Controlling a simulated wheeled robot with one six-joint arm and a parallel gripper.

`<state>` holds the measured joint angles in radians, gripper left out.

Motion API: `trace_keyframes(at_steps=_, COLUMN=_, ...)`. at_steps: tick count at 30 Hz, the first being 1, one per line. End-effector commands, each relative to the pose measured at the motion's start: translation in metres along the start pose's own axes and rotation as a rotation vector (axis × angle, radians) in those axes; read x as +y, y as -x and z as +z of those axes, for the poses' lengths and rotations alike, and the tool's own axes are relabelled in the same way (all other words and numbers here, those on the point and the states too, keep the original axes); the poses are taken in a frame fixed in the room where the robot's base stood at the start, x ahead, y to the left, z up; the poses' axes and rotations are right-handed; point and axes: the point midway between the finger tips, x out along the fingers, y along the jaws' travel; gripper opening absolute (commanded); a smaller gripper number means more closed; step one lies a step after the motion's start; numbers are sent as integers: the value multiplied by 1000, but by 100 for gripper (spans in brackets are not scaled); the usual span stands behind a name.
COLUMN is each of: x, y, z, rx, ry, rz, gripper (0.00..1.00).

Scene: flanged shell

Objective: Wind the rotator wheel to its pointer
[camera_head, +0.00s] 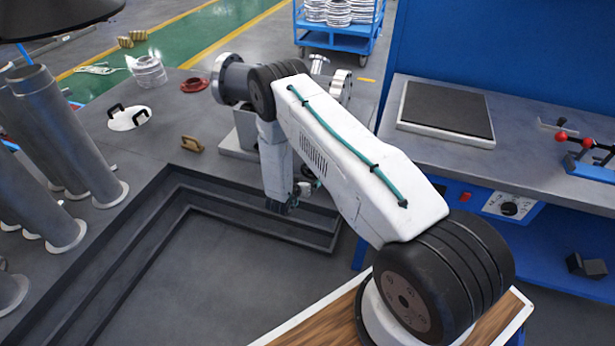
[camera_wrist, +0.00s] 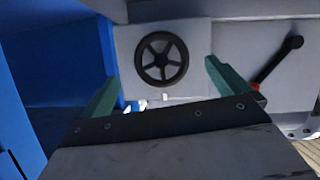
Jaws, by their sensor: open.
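The rotator wheel appears to be the black, spoked handwheel (camera_wrist: 161,59) on a pale panel in the wrist view. It lies ahead of my gripper (camera_wrist: 166,88), between the two green fingers as seen, and apart from them. The fingers are spread with nothing between them. A small pale mark (camera_wrist: 166,97) shows below the wheel; I cannot tell whether it is the pointer. In the head view my arm hides the wheel, and the grey flanged shell (camera_head: 232,78) shows partly behind my arm, above a grey stand (camera_head: 240,140).
A black crank lever (camera_wrist: 277,60) sits right of the wheel in the wrist view. In the head view, a stepped recess (camera_head: 190,215) lies in front of the stand. Grey pipes (camera_head: 65,130) stand at left. A blue workbench (camera_head: 540,165) with a dark plate (camera_head: 447,108) is at right.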

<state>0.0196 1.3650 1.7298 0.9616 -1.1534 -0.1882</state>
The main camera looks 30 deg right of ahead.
Motion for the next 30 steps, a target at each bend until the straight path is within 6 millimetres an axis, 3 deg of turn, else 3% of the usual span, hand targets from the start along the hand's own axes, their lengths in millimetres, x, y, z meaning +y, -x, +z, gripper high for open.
trace_keyframes(at_steps=12, x=0, y=7, z=-1, rx=0, ry=0, rz=-1, gripper=98)
trace_keyframes(at_steps=16, x=-10, y=10, z=-17, rx=-20, ry=-17, rz=-28, gripper=98)
trace_keyframes(at_steps=20, x=-36, y=22, z=-60, rx=-83, ry=-50, rz=-112, gripper=98)
trace_keyframes(at_steps=23, x=-58, y=42, z=-107, rx=-156, ry=-75, rz=-206, gripper=98)
trace_keyframes(at_steps=30, x=-87, y=120, z=-212, rx=-333, ry=-72, rz=-440, gripper=98)
